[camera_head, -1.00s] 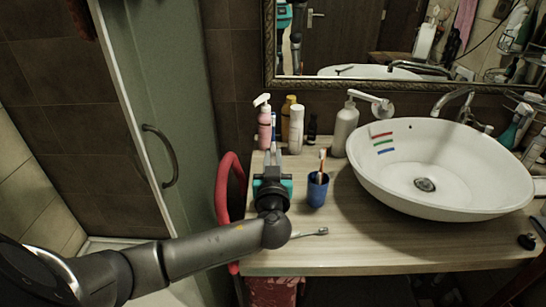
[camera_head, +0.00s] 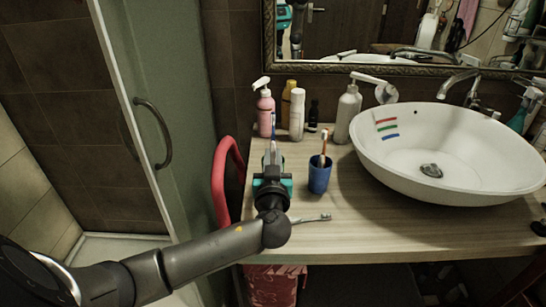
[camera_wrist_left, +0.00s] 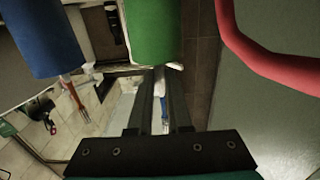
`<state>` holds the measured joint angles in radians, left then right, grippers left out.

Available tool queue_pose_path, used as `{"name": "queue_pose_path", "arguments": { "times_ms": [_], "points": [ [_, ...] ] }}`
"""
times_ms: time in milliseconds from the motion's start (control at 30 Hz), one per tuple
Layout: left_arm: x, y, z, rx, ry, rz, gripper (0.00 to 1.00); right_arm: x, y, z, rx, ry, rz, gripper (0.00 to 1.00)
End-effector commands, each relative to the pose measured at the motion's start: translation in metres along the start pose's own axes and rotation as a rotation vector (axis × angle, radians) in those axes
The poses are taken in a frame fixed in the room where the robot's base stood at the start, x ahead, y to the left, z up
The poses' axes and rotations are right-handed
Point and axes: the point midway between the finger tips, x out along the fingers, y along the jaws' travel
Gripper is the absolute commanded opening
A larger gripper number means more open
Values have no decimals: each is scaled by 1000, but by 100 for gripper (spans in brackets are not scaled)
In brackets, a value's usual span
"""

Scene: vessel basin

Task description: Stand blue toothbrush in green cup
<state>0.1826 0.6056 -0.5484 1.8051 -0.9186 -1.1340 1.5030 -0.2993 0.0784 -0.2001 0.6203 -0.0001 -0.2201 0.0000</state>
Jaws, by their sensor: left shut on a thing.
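The blue toothbrush (camera_head: 273,126) stands roughly upright above my left gripper (camera_head: 272,150) in the head view. My left gripper is shut on it. In the left wrist view, which shows the scene upside down, a blue part of the brush (camera_wrist_left: 165,108) shows between the fingers (camera_wrist_left: 160,75). The green cup (camera_wrist_left: 153,30) is there just past the fingertips, its rim close to them. The head view does not show the cup, as my gripper hides that spot. Whether the brush's lower end is inside the cup I cannot tell. My right gripper is not in view.
A blue cup (camera_head: 319,178) with an orange toothbrush (camera_head: 323,146) stands right of my gripper. Another toothbrush (camera_head: 312,218) lies on the counter. Bottles (camera_head: 297,116) stand behind, the white basin (camera_head: 455,180) at right, a red rail (camera_head: 222,180) at left.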

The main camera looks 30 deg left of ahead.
Motion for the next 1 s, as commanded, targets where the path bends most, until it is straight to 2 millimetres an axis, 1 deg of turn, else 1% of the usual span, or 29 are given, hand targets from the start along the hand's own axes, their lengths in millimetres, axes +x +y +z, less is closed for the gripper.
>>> {"name": "queue_pose_path", "arguments": {
  "times_ms": [67, 100, 400, 633, 767, 867, 1000],
  "points": [
    [0, 0, 0, -1, 0, 0, 0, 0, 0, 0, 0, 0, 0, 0],
    [0, 0, 0, -1, 0, 0, 19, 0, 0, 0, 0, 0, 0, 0],
    [0, 0, 0, -1, 0, 0, 52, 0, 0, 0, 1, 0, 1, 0],
    [0, 0, 0, -1, 0, 0, 52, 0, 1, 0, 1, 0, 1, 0],
    [-6, 1, 0, -1, -1, 2, 52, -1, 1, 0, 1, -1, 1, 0],
    [-18, 1, 1, -3, -2, 3, 52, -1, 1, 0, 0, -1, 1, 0],
    [-43, 1, 2, -3, -5, 3, 52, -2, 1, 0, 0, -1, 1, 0]
  ]
}}
